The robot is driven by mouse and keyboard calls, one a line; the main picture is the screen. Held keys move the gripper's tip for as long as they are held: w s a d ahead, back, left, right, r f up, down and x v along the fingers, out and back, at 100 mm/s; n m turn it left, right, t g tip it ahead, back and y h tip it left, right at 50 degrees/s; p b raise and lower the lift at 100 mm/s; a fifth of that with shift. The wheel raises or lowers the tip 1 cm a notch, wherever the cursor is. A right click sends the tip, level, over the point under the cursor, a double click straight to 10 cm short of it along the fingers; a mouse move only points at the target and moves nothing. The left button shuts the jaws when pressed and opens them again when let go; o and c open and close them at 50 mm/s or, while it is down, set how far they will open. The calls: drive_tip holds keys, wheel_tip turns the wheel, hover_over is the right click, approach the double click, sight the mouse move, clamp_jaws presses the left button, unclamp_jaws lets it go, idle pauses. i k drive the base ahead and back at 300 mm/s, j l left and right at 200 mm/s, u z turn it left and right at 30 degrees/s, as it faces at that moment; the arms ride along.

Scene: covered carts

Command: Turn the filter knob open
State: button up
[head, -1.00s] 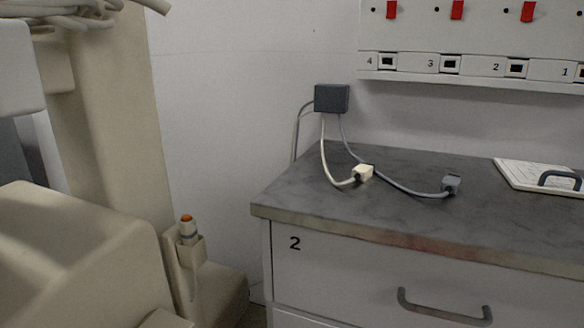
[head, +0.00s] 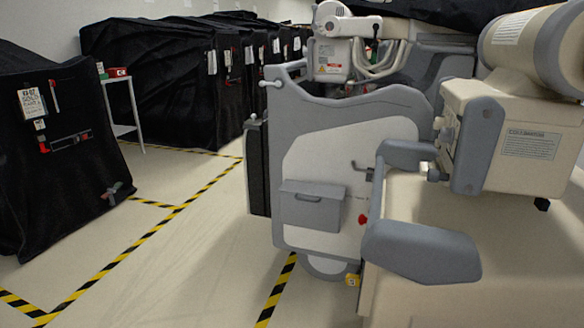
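I cannot single out a filter knob for certain. A beige housing (head: 505,160) with a grey face plate stands at the right of the head view. Small knob-like parts (head: 446,134) stick out from the left side of that plate, too small to tell their setting. My gripper is not in view, so nothing shows it touching any of these parts.
A grey and white wheeled machine (head: 345,140) stands in the centre, with a grey handle pad (head: 420,252) in front. Black covered carts (head: 55,150) stand at left and behind (head: 180,80). A small white side table (head: 118,80) stands between them. Taped floor (head: 190,240) at left is clear.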

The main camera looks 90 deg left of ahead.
sight(433, 176)
drive_tip(key=j+u, duration=0.15)
drive_tip(key=u, duration=2.15)
drive_tip(key=i+j+u, duration=0.2)
drive_tip(key=j, duration=0.15)
